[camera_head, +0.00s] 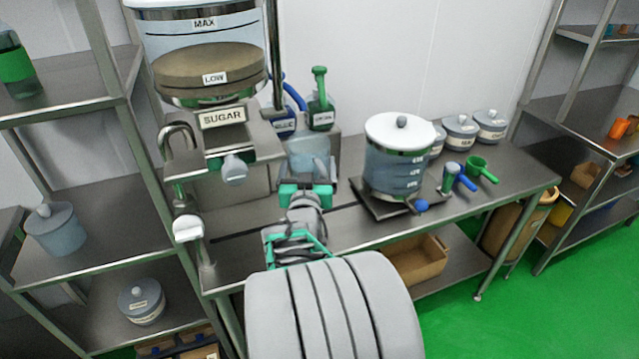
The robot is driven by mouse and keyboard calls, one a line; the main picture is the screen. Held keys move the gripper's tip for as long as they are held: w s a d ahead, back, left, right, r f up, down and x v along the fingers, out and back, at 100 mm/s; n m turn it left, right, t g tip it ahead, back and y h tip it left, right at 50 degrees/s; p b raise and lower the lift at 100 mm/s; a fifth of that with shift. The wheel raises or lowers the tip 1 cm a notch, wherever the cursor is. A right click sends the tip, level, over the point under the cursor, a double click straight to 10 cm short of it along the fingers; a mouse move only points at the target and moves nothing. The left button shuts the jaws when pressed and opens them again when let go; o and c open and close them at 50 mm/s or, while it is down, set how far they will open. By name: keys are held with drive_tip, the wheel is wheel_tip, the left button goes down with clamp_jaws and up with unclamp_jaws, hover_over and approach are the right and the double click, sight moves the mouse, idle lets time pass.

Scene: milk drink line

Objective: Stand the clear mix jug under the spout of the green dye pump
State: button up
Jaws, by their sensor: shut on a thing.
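The clear mix jug (309,153) is a see-through bluish vessel at the back of the steel bench. My gripper (306,187), with green fingers, is shut on it from the near side. The green dye pump (320,112) is a dark green bottle with a label and a bright green top, just behind and above the jug in the picture. I cannot make out its spout, nor whether the jug is right beneath it. The jug looks upright; its base is partly hidden by my gripper, so I cannot tell whether it touches the bench.
A blue pump (284,126) stands left of the green one. The sugar dispenser (222,118) rises close on the left. A large lidded tank (396,165) stands on the right, with blue and green scoops (480,166) beside it. Bare bench (345,225) lies between.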

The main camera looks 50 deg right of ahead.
drive_tip(key=d, duration=0.1)
drive_tip(key=d+f, duration=0.1)
drive_tip(key=d, duration=0.1)
drive_tip(key=w+d+f, duration=0.1)
drive_tip(key=d, duration=0.1)
drive_tip(key=shift+d+f, duration=0.25)
drive_tip(key=w+d+f+b, duration=0.1)
drive_tip(key=d+f+b, duration=0.3)
drive_tip(key=f, duration=0.4)
drive_tip(key=shift+w+d+f+b, duration=0.25)
drive_tip(key=shift+w+b, duration=0.05)
drive_tip(key=shift+b, duration=0.25)
drive_tip(key=shift+f+b, duration=0.35)
drive_tip(key=shift+b, duration=0.05)
drive_tip(key=shift+f+b, duration=0.3)
drive_tip(key=shift+b, duration=0.15)
drive_tip(key=o, duration=1.8)
drive_tip(key=shift+s+a+f, duration=0.1)
drive_tip(key=shift+f, duration=0.1)
